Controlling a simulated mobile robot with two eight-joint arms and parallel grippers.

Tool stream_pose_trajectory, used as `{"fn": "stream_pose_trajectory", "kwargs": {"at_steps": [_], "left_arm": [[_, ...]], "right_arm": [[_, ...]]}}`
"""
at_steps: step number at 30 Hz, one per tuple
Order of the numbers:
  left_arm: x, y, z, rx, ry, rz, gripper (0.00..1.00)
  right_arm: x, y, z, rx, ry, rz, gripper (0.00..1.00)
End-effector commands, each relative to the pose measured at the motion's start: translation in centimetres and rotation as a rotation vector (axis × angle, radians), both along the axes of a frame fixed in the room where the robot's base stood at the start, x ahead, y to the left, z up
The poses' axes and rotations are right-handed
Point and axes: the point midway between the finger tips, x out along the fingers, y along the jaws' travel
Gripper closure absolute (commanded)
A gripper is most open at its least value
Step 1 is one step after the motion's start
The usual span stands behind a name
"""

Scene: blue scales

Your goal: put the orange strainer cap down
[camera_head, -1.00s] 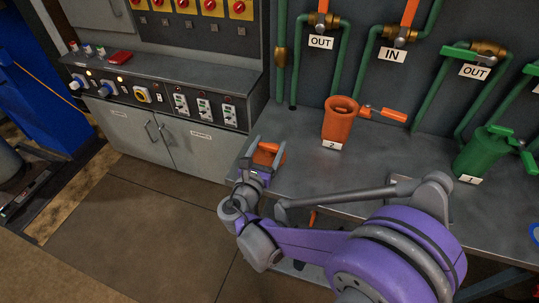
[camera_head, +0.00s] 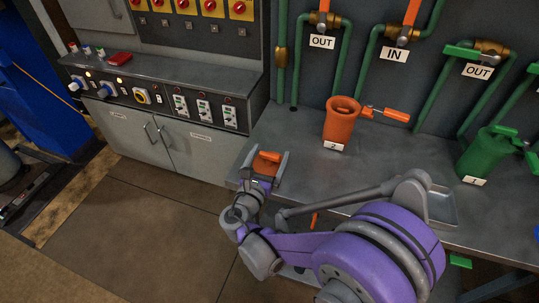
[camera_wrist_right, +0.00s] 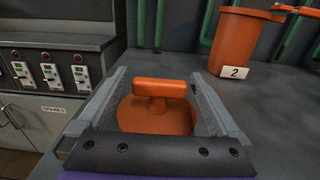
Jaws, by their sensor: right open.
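The orange strainer cap (camera_head: 266,163) rests on the grey workbench (camera_head: 300,180) near its left end. In the right wrist view the cap (camera_wrist_right: 157,112) is a round disc with a T-shaped handle on top. My right gripper (camera_head: 268,160) is open, with one finger on each side of the cap; gaps show between the fingers and the handle. The lower edge of the cap is hidden behind the gripper's palm. The orange strainer body (camera_head: 341,125), labelled 2, stands open at the top, right of the cap. My left gripper is not in view.
A green strainer (camera_head: 484,155) labelled 1 stands at the right of the bench. Green pipes with valves (camera_head: 397,42) run along the back wall. A control console (camera_head: 160,90) is at the left. The bench between cap and orange strainer is clear.

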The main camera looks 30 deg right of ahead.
Motion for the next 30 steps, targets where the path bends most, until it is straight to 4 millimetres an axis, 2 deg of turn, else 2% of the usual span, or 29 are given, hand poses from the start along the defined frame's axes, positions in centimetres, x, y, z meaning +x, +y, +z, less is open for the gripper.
{"fn": "stream_pose_trajectory", "kwargs": {"at_steps": [5, 12, 18, 24, 30], "left_arm": [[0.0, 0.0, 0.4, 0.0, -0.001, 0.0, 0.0], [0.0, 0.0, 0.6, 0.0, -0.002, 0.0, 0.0], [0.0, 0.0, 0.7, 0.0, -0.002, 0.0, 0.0], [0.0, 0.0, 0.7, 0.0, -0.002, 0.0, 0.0], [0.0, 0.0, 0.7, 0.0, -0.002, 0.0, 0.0]], "right_arm": [[-1.0, 1.3, 0.3, 0.001, -0.001, 0.004, 0.0], [-4.3, 5.3, 0.3, 0.001, 0.0, 0.006, 0.0], [-6.7, 8.0, 0.3, 0.001, 0.0, 0.004, 0.0], [-7.7, 9.1, 0.3, 0.001, 0.0, 0.001, 0.0], [-7.8, 9.1, 0.3, 0.0, 0.0, 0.0, 0.0]]}}
